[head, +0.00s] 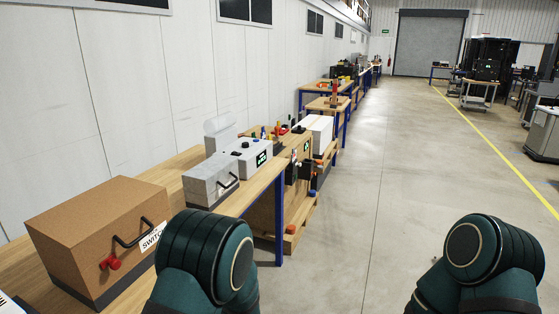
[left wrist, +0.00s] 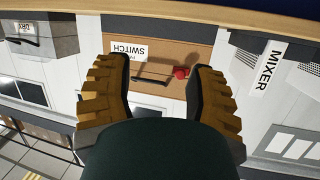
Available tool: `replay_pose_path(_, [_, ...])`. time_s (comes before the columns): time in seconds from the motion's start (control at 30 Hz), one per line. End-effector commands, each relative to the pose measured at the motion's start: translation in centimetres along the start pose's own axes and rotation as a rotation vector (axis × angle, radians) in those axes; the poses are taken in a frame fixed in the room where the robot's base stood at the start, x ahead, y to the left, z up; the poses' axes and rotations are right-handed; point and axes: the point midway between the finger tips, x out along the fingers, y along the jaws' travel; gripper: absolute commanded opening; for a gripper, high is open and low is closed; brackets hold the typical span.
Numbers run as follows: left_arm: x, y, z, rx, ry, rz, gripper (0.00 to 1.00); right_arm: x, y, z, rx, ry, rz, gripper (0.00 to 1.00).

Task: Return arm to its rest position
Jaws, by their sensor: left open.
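My left gripper (left wrist: 160,72) shows in the left wrist view, with its two ridged yellow-brown fingers spread apart and nothing between them. Beyond the fingers is the brown box labelled SWITCH (left wrist: 185,32), which appears upside down, with a dark handle and a red knob (left wrist: 181,73). The left gripper looks apart from the box, but the exact distance is unclear. In the head view the brown box (head: 90,225) sits on the wooden bench at the left. Only dark green links of my two arms show at the bottom there. My right gripper is not in view.
A grey box (head: 209,181) with a handle and a white device (head: 245,157) stand farther along the wooden bench (head: 180,165). A white MIXER unit (left wrist: 275,70) shows at the right of the left wrist view. The concrete floor (head: 400,180) right of the bench is clear.

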Motion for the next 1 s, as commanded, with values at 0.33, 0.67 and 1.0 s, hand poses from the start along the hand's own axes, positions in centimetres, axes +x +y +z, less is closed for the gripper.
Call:
replay_pose_path(0.33, [-2.7,-1.0,13.1,0.154,-0.639,0.428,0.56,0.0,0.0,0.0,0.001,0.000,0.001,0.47])
replay_pose_path(0.67, [-12.8,-5.5,18.5,0.321,-1.145,0.795,0.56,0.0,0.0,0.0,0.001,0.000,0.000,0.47])
replay_pose_path(1.0, [-15.0,-6.9,18.9,0.373,-1.231,0.873,0.56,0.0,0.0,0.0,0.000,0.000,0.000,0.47])
